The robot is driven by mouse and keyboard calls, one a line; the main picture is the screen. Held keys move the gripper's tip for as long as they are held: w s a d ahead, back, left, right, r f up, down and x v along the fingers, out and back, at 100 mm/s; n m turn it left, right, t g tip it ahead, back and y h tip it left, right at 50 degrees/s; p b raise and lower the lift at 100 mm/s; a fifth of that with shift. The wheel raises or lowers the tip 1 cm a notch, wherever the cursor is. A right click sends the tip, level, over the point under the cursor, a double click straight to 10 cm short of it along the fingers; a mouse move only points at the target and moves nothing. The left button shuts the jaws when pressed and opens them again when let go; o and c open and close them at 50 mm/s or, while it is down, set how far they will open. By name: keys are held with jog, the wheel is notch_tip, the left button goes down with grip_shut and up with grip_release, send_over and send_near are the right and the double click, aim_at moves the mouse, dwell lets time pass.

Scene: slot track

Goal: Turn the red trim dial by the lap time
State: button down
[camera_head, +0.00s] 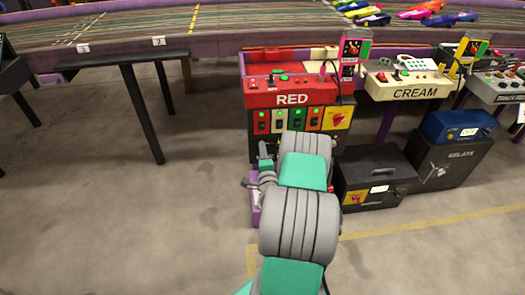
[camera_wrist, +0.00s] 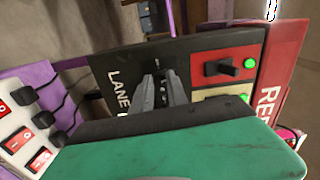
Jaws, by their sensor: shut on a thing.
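I cannot make out the red trim dial for certain. In the wrist view my gripper (camera_wrist: 162,78) is against a black panel (camera_wrist: 112,66) marked LANE, with its fingers close together on a small part there. The fingers hide what they hold.
A black switch (camera_wrist: 222,68) with a green light sits right of the fingers. A white power strip (camera_wrist: 30,135) with red rockers and black plugs lies at left. The cream station (camera_head: 410,88) and a black case (camera_head: 372,178) stand to the right. Floor at left is clear.

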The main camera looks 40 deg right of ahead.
jog(key=shift+m, duration=0.3)
jog(key=c, duration=1.3)
grip_release()
jog(key=b+v, duration=0.1)
jog(key=v, duration=0.6)
jog(key=shift+s+a, duration=0.25)
jog(key=shift+s, duration=0.05)
